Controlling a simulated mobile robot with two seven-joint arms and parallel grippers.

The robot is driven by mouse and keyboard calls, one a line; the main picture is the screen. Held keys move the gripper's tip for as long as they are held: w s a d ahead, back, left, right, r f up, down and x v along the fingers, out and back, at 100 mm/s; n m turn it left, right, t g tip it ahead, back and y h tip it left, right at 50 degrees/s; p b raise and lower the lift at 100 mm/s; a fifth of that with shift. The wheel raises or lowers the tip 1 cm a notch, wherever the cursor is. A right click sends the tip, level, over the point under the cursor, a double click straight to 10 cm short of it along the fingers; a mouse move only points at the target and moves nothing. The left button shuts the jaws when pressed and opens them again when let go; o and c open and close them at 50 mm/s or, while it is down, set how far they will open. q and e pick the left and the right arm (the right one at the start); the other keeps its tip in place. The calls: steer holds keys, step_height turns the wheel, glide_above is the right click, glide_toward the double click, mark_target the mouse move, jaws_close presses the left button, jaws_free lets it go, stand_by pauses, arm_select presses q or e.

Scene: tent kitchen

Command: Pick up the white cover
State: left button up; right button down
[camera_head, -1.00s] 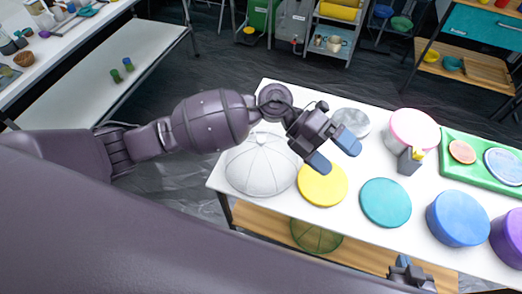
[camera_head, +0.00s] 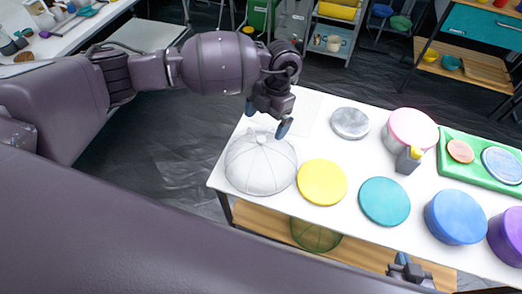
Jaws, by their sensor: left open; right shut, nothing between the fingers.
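The white cover (camera_head: 258,168) is a pale, ribbed dome at the left end of the white table. My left gripper (camera_head: 267,119) is open, fingers pointing down, above the far side of the cover near its top knob. One blue-grey fingertip shows close to the knob; I cannot tell whether it touches. My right gripper (camera_head: 404,264) is shut and empty at the bottom edge, below the table's front edge, only partly visible.
On the table (camera_head: 308,225) are a yellow disc (camera_head: 322,182), a teal disc (camera_head: 384,202), a grey disc (camera_head: 350,123), a pink-lidded pot (camera_head: 412,132), a blue round container (camera_head: 456,217) and a green tray (camera_head: 450,174). A green mesh dome (camera_head: 315,235) sits on the lower shelf.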

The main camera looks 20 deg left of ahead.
mark_target(261, 138)
arm_select(q)
steer(key=shift+x, duration=3.4)
steer(key=shift+c, duration=0.5)
steer(key=c, duration=0.7)
